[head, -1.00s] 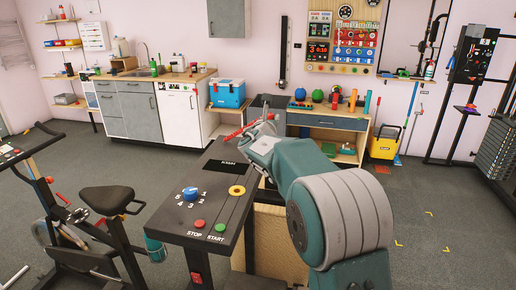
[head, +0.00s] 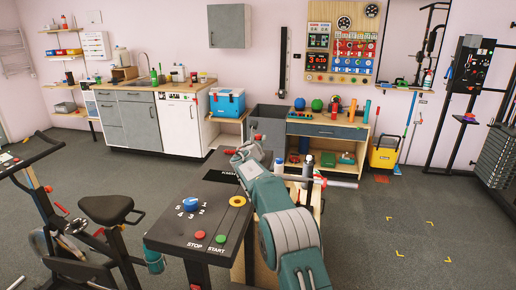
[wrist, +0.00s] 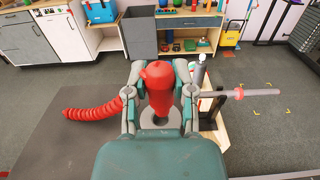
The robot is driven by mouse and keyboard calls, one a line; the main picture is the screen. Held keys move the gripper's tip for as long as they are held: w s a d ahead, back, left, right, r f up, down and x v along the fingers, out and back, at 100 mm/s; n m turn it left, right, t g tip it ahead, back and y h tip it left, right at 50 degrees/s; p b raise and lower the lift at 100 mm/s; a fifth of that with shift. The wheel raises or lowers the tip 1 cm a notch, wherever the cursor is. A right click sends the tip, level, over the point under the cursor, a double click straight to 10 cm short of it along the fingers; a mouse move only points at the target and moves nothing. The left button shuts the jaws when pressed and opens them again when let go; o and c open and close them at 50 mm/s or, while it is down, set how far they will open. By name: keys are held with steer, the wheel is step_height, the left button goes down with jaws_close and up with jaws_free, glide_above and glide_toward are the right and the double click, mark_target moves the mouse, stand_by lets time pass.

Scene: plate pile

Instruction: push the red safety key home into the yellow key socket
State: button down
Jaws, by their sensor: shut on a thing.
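The red safety key (wrist: 158,88) stands between the two fingers of my gripper (wrist: 158,100) in the wrist view. The fingers are closed on its sides. In the head view my gripper (head: 249,153) is above the far right part of the dark console, and only a bit of red shows there. The yellow key socket (head: 238,201) is a ring around a dark hole on the console top, nearer the camera than my gripper. The key is apart from it. I cannot make out the socket in the wrist view, where a grey round piece (wrist: 153,120) shows below the key.
The console (head: 175,238) carries a blue knob (head: 191,203), a red STOP button (head: 199,234) and a green START button (head: 220,239). A red coiled cord (wrist: 93,112) lies left of the key. A bar (wrist: 262,94) juts out at right. An exercise bike stands at left.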

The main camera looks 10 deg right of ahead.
steer(key=shift+w+f, duration=0.35)
steer(key=shift+f, duration=0.1)
steer(key=shift+w+f, duration=0.1)
steer(key=shift+f, duration=1.45)
steer(key=shift+c, duration=2.3)
jaws_free()
steer(key=shift+r, duration=0.1)
